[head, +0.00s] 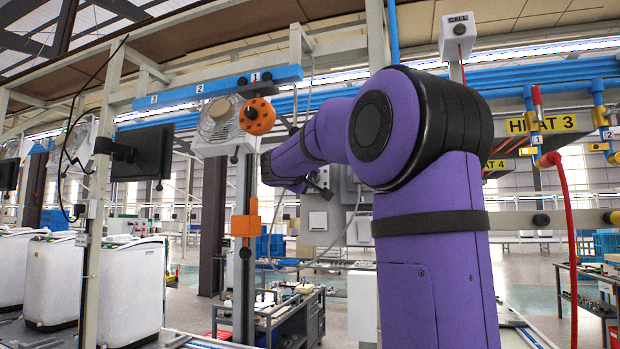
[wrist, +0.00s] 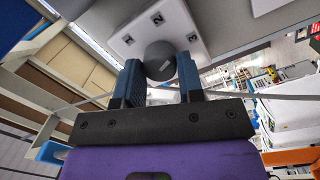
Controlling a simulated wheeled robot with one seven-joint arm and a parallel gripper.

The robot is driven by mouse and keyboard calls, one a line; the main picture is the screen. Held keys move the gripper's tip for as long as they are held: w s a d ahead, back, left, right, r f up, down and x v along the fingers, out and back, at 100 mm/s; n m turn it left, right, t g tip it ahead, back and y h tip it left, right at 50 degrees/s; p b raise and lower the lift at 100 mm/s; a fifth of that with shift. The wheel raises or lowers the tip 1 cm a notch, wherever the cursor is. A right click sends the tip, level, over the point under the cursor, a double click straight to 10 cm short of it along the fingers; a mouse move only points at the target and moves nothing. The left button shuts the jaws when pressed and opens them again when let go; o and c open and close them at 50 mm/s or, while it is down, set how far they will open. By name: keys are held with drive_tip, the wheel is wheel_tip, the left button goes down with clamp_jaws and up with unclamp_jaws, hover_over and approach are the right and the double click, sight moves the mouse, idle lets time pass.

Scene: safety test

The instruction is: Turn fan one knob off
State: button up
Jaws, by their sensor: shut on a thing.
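A dark round knob (wrist: 161,60) sits on a white plate (wrist: 121,44) with small number labels around it, in the wrist view. My gripper (wrist: 160,80) has its two blue-black fingers on either side of the knob and is shut on it. The mark on the knob's face is too small to read surely. In the head view, a fan (head: 215,128) in a pale frame hangs under a blue rail, near a tag marked 1. My purple arm reaches away to the left, and its far end hides the knob and most of the gripper there.
An orange round part (head: 257,116) stands beside the fan, left of my arm. A dark monitor (head: 142,153) hangs further left on a pale post. White tubs (head: 122,285) stand at lower left. A red hose (head: 568,240) hangs at right. A low cart (head: 290,310) stands below.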

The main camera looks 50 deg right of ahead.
drive_tip(key=shift+s+f+n+t+y, duration=0.1)
drive_tip(key=shift+n+t+y, duration=0.25)
drive_tip(key=shift+n, duration=5.3)
drive_tip(key=shift+s+r+n+t+y, duration=0.15)
drive_tip(key=shift+n+t, duration=0.45)
drive_tip(key=shift+n, duration=5)
drive_tip(key=shift+w+f+n+t+y, duration=0.15)
drive_tip(key=shift+n+t+y, duration=0.25)
drive_tip(key=shift+n, duration=5.25)
drive_tip(key=shift+s, duration=0.1)
drive_tip(key=o, duration=0.9)
